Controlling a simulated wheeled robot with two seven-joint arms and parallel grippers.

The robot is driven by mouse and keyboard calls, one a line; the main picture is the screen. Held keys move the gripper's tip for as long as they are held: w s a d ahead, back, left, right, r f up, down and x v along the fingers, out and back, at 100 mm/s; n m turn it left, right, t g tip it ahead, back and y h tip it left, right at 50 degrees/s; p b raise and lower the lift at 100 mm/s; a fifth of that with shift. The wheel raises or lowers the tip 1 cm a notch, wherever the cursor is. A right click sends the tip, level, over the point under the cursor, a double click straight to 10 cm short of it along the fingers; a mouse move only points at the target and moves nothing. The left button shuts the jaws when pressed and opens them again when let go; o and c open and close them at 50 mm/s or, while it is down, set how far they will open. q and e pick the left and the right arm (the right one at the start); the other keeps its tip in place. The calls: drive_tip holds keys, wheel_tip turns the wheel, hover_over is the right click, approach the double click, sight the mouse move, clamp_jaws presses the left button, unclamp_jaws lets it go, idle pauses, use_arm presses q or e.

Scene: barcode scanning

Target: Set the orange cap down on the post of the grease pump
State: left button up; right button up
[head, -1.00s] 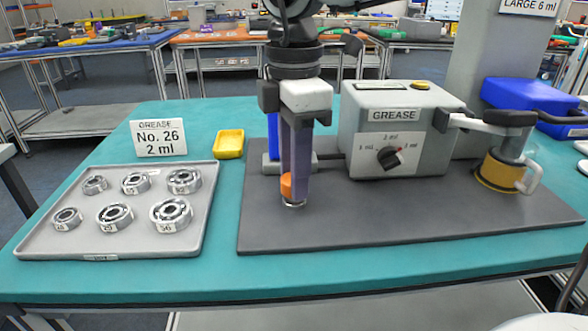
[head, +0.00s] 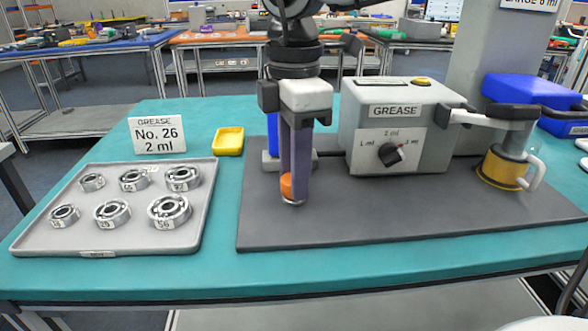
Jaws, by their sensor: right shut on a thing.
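My right gripper (head: 294,200) comes down from the top centre, its long purple fingers pointing down. It is shut on the orange cap (head: 286,187), which shows as an orange patch at the fingertips, partly covered by them. A small silvery piece shows just below the cap; I cannot tell whether it is part of the fingers or the cap. The grease pump (head: 436,150) is a grey box labelled GREASE with a black dial, right of the gripper. I cannot make out its post clearly; the gripper hides part of the area in front of a blue upright part (head: 272,134). My left gripper is not in view.
A grey mat (head: 390,215) lies under the pump. A jar with a yellow band (head: 496,174) stands under the pump's right arm. A tray (head: 60,245) of several bearings, a GREASE No. 26 2 ml sign (head: 158,135) and a yellow dish (head: 229,142) are left. A blue case (head: 530,95) is at right.

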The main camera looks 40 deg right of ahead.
drive_tip(key=shift+f+b, duration=0.35)
drive_tip(key=shift+b, duration=0.1)
drive_tip(key=o, duration=1.4)
drive_tip(key=shift+r, duration=0.1)
wheel_tip(320, 180, up, 8)
drive_tip(key=p, duration=0.5)
drive_tip(key=shift+f+p, duration=0.2)
drive_tip(key=shift+p, duration=0.2)
